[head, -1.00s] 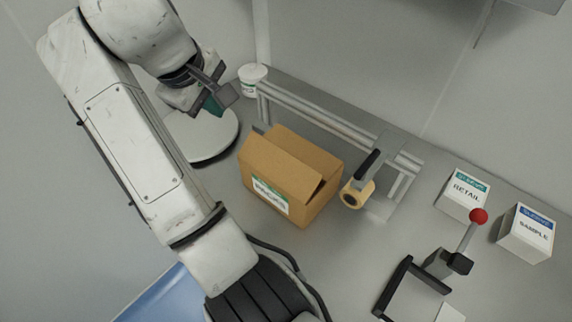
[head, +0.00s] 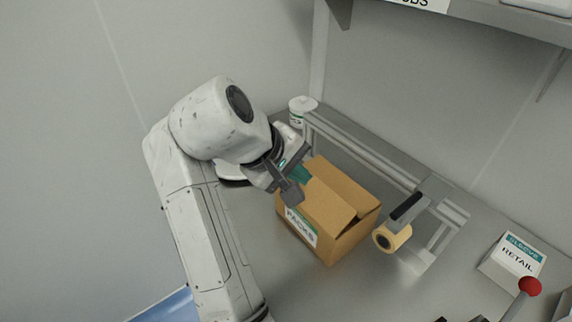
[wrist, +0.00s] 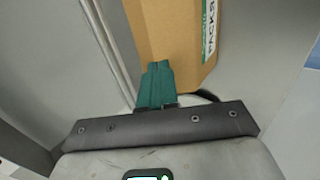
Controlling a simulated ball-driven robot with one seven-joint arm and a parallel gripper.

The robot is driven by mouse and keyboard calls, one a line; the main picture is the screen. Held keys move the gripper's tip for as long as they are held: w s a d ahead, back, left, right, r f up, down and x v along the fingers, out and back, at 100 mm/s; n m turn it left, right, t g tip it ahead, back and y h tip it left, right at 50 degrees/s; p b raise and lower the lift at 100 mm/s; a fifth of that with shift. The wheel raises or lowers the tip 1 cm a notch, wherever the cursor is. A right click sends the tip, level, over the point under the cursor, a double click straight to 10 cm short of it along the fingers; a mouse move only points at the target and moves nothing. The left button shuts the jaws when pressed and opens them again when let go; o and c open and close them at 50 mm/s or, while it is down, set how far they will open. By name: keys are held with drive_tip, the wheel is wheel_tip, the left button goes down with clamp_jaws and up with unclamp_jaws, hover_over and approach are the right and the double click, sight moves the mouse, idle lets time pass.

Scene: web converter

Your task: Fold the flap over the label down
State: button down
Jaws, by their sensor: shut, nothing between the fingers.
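The brown cardboard box (head: 352,240) stands on the grey bench in the head view. Its front face carries a white and green "PACKS" label (head: 301,227). The flap over the label (head: 328,209) slants above that face, with a dark gap under its right end. My gripper (head: 299,174) is at the left end of the box top, its green fingers together and empty. I cannot tell whether they touch the cardboard. In the wrist view the closed green fingertips (wrist: 157,68) overlap the box's edge (wrist: 165,35), with the label (wrist: 209,25) upper right.
A tape roll on a dispenser (head: 391,238) stands close right of the box. A metal rail (head: 365,150) runs behind it, with a white tub (head: 302,108) at its left end. A "RETAIL" carton (head: 513,262) and a red-knobbed lever (head: 529,287) are at the right.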

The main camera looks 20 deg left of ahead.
sight(318, 186)
drive_tip(key=shift+p+x, duration=0.45)
drive_tip(key=shift+x, duration=2.5)
